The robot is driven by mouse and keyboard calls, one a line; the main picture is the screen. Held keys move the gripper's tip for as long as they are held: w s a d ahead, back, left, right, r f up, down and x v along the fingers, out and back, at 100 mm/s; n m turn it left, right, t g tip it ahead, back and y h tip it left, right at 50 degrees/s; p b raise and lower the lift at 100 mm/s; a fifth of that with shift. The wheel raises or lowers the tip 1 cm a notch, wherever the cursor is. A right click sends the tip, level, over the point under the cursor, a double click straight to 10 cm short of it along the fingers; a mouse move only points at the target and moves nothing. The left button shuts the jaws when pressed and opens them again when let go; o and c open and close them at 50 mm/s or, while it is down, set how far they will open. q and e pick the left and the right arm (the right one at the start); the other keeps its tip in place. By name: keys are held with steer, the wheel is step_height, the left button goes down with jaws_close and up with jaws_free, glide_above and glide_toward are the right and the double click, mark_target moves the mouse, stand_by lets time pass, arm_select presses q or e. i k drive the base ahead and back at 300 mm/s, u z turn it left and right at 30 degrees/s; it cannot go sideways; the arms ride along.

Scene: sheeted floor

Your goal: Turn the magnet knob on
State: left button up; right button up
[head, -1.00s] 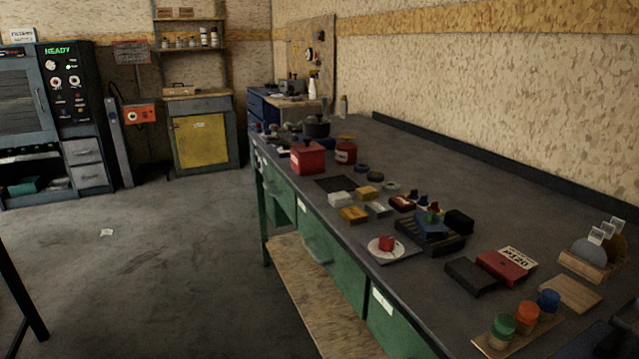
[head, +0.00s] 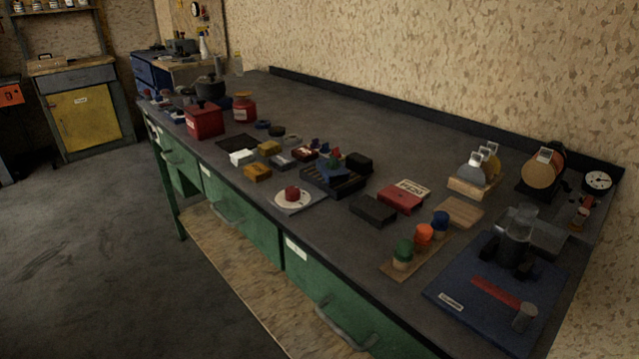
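No knob in the head view carries a magnet label that I can read. A red knob (head: 292,194) sits on a round white dial (head: 306,202) near the front edge of the workbench. An orange box (head: 10,95) on the wall is cut off by the left edge, and its face is too small to make out. Neither of my grippers shows in the head view.
The long dark workbench (head: 310,110) has green drawers with handles along its front. A blue plate (head: 450,285) with a red bar lies at its near right end. Colored jars (head: 423,234), small boxes and a red tin (head: 204,120) crowd its front half. Floor at left is clear.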

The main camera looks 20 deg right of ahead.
mark_target(293, 193)
steer(key=k, duration=1.3)
steer(key=u, duration=0.5)
steer(key=i, duration=1.65)
steer(key=z, duration=0.7)
